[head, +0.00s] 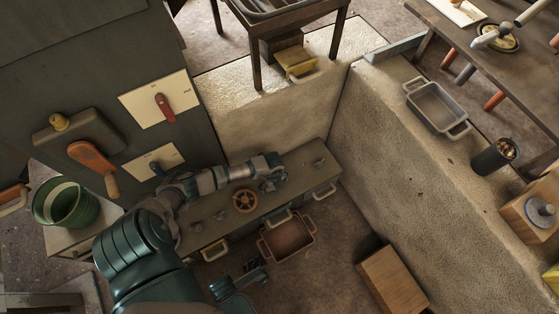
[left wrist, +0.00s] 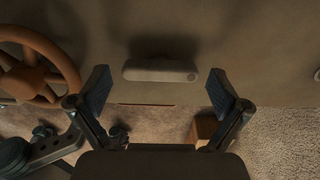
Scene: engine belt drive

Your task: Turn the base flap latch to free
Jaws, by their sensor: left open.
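In the left wrist view a pale grey, rounded bar latch (left wrist: 160,71) lies across the picture on a flat brownish panel. My left gripper (left wrist: 160,90) is open, with one finger to each side of the latch and visible gaps between; nothing is held. In the head view my left gripper (head: 270,176) is over the low grey bench (head: 300,188), right of a brown handwheel (head: 245,201). I cannot tell which bench fitting in the head view is this latch; the gripper hides part of that area. My right gripper (head: 241,284) hangs low, in front of the bench; its jaw state is unclear.
The handwheel also shows at the left of the left wrist view (left wrist: 35,66). A brown bin (head: 287,238) and a wooden box (head: 392,279) stand on the floor. A dark cabinet with a red switch (head: 165,107) rises at left; a thick wall (head: 420,170) stands at right.

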